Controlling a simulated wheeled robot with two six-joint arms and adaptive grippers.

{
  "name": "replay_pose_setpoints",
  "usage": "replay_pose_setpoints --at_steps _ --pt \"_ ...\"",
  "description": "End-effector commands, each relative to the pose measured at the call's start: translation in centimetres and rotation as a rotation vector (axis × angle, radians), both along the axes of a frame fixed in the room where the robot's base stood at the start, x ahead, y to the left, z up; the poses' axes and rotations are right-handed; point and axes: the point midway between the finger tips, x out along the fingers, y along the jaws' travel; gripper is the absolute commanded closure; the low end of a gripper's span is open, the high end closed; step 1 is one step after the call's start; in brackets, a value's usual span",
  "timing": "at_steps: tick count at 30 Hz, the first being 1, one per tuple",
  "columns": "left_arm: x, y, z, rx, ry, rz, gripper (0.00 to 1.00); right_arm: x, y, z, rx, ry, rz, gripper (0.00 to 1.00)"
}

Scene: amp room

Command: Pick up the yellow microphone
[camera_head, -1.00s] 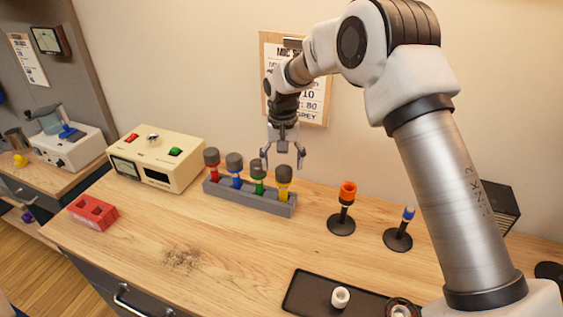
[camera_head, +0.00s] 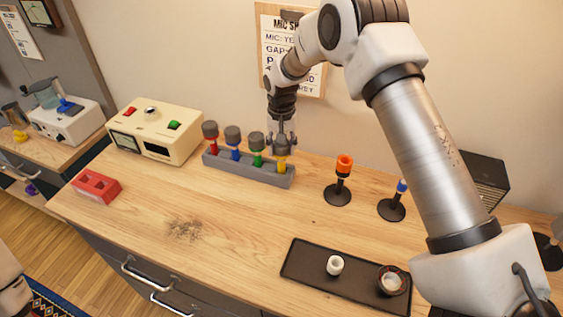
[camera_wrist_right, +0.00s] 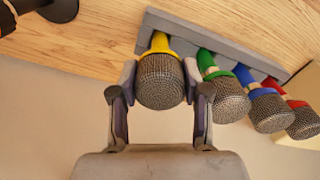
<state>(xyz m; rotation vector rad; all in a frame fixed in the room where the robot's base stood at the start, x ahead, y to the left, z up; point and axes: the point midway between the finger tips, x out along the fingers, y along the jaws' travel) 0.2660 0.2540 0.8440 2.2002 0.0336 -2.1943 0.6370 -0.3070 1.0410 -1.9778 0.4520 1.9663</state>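The yellow microphone (camera_head: 282,167) stands upright at the right end of the grey rack (camera_head: 240,170). In the head view my right gripper (camera_head: 282,148) is down over its top and hides its grey mesh head. The right wrist view shows the mesh head of the yellow microphone (camera_wrist_right: 160,82) between the two fingers of the right gripper (camera_wrist_right: 160,75). The fingers stand on either side, open, with small gaps at the yellow collar; contact with the head cannot be told. My left gripper is not in view.
Green (camera_head: 257,152), blue (camera_head: 234,145) and red (camera_head: 211,137) microphones stand left in the rack. Orange-topped (camera_head: 344,166) and blue-topped (camera_head: 402,187) stands are to the right. A black tray (camera_head: 305,267) lies in front. A cream device (camera_head: 155,130) and red block (camera_head: 96,187) are left.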

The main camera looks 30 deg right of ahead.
Motion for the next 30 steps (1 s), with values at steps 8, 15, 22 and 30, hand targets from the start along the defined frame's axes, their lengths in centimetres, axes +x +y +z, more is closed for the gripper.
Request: replay_pose_setpoints --at_steps 8,15,22,30 --pt "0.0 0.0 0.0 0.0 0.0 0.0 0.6 0.0 0.0 -0.1 0.0 0.001 0.0 1.0" --pt "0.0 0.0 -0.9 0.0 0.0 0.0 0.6 0.0 0.0 1.4 0.0 -0.002 0.0 1.0" --pt "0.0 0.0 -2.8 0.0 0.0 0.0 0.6 0.1 0.0 7.0 0.0 -0.005 0.0 1.0" --pt "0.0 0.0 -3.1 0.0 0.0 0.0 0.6 0.0 0.0 10.0 0.0 0.001 0.0 1.0"
